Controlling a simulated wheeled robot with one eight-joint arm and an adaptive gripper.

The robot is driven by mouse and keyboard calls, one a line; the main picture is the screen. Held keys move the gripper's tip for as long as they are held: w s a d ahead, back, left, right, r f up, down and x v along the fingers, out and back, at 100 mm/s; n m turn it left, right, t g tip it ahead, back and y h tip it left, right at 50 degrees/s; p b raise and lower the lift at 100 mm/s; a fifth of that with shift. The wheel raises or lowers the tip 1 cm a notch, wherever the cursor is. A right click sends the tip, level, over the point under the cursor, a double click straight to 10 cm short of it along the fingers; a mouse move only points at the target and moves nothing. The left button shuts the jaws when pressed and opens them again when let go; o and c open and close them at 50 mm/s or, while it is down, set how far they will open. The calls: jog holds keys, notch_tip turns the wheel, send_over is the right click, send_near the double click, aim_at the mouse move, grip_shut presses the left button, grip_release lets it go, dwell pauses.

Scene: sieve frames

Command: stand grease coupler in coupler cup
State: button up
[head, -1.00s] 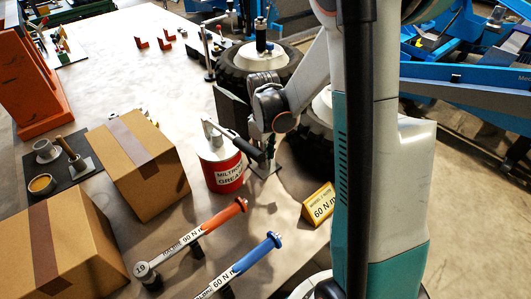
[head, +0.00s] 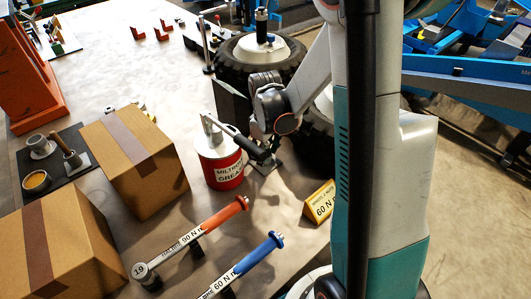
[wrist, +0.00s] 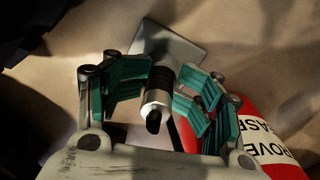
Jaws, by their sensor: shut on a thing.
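My gripper (head: 262,150) is low over the table beside the red grease can. In the wrist view its teal-padded fingers (wrist: 161,92) are shut around the grease coupler (wrist: 157,95), a silver cylinder with a dark band and a black end towards the camera. A grey square plate (wrist: 178,45) lies beyond the coupler, and its edge shows below my gripper in the head view (head: 268,167). I take this plate to be the base of the coupler cup; any cup on it is hidden. I cannot tell whether the coupler touches it.
The red grease can (head: 221,170) stands close to the left of my gripper. A yellow sign (head: 320,202) and tyres (head: 258,62) are nearby. Two torque wrenches (head: 196,236) lie in front. Cardboard boxes (head: 135,160) and a dark mat (head: 78,185) with small containers are at left.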

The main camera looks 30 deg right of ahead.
notch_tip(320, 180, up, 12)
dwell(0.6)
dwell(0.6)
